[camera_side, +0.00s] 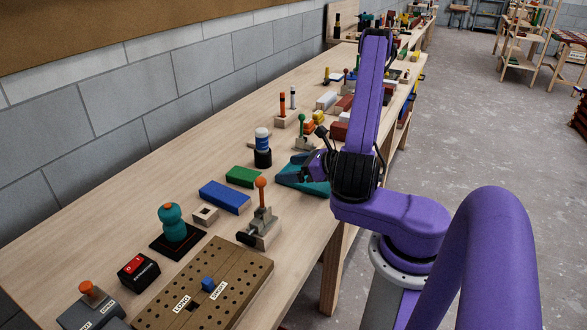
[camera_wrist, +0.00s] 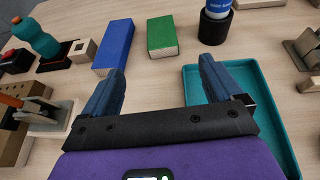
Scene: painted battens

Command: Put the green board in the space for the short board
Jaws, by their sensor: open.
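The green board (camera_side: 243,176) lies flat on the bench beside a longer blue board (camera_side: 224,197). In the wrist view the green board (camera_wrist: 162,36) is ahead of my gripper (camera_wrist: 160,68), and the blue board (camera_wrist: 114,47) is ahead to the left. My gripper is open and empty, apart from both boards, and its right finger appears over a teal tray (camera_wrist: 275,105). In the side view a brown drilled panel (camera_side: 235,265) lies at the near end, with a blue peg and two white labels, one reading LONG and the other apparently SHORT.
A dark cup holding a white and blue bottle (camera_side: 262,145) stands just beyond the green board. Bare bench lies towards the wall.

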